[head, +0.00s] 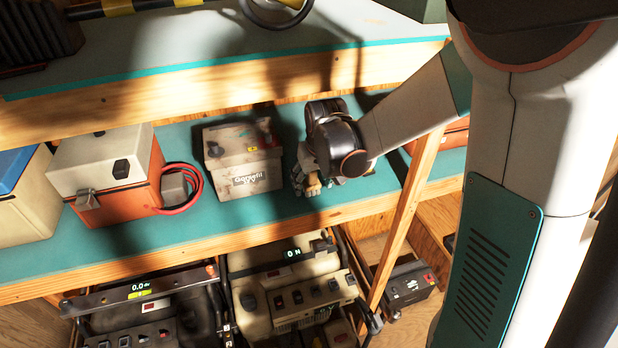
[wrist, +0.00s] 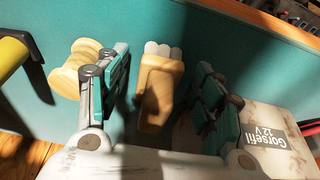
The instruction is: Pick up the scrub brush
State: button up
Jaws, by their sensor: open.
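The scrub brush (wrist: 158,97) has a pale wooden body and white bristles at its upper end in the wrist view. It lies on the teal shelf surface, between the two spread fingers of my gripper (wrist: 164,62). I see a gap on both sides, so the fingers are open and not closed on it. In the head view my gripper (head: 315,187) is low over the middle shelf, just right of the battery box. A small piece of the brush (head: 313,185) shows there among the fingers; the rest is hidden.
The white battery box (wrist: 268,140) marked Gorsefil 12V stands close beside my right finger; the head view shows it too (head: 236,160). A pale spool (wrist: 78,70) is near the left finger, with a yellow-handled item (wrist: 12,55) beyond. A wooden post (head: 405,215) rises right of my gripper.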

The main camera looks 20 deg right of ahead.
jog(key=w, duration=0.3)
jog(key=shift+w, duration=0.15)
jog(key=shift+w+a+f, duration=0.1)
jog(key=shift+f, duration=0.5)
jog(key=c, duration=1.2)
jog(key=shift+r, duration=0.3)
jog(key=s, duration=1.8)
jog(key=shift+b, duration=0.3)
jog(key=shift+s, duration=0.1)
